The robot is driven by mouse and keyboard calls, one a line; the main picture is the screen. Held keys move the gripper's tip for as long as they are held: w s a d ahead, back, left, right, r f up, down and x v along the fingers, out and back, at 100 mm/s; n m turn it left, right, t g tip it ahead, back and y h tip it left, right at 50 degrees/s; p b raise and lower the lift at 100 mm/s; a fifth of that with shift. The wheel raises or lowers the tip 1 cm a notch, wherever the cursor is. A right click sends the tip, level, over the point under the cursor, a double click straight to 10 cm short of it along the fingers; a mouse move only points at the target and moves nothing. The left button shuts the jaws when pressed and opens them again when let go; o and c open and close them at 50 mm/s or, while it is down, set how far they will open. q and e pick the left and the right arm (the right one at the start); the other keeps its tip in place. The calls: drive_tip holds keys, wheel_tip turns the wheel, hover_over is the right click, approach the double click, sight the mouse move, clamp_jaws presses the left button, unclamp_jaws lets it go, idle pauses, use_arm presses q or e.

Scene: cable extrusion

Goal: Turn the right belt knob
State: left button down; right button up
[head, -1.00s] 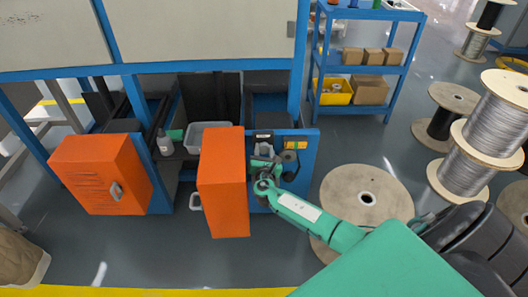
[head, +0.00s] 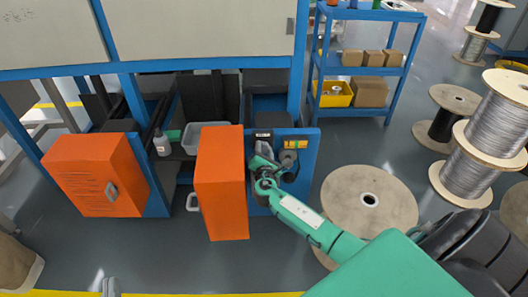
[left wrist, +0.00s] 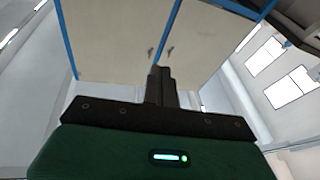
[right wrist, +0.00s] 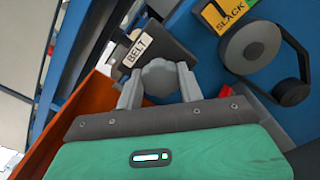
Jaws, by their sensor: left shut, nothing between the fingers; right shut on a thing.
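The grey belt knob (right wrist: 158,78) is on a dark block under a white "BELT" label (right wrist: 136,53) in the right wrist view. My right gripper (right wrist: 159,84) is shut on it, one finger on each side. In the head view my right gripper (head: 263,168) is against the blue panel right of the orange door, and it largely hides the knob. My left gripper (left wrist: 161,85) is shut and empty in the left wrist view, facing pale cabinet panels. Its grey tip (head: 111,287) shows at the bottom left of the head view, away from the knob.
Beside the knob are a yellow "SLACK" label (right wrist: 227,14) and a round grey dial (right wrist: 252,46). The open orange door (head: 222,185) stands close left of my right gripper. A wooden reel (head: 369,199) lies on the floor to the right.

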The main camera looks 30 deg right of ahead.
idle(0.3)
drive_tip(key=o, duration=1)
drive_tip(key=shift+s, duration=0.1)
drive_tip(key=shift+s+a, duration=0.15)
use_arm(q)
drive_tip(key=s+d+f+g+p, duration=0.2)
drive_tip(key=s+f+g, duration=0.2)
drive_tip(key=f, duration=0.5)
drive_tip(key=shift+d+f+g+y, duration=0.2)
drive_tip(key=shift+f+g+y, duration=0.1)
drive_tip(key=shift+g, duration=0.8)
use_arm(e)
drive_tip(key=v, duration=1.3)
use_arm(q)
drive_tip(key=shift+s, duration=0.1)
use_arm(e)
drive_tip(key=shift+s+a+f, duration=0.1)
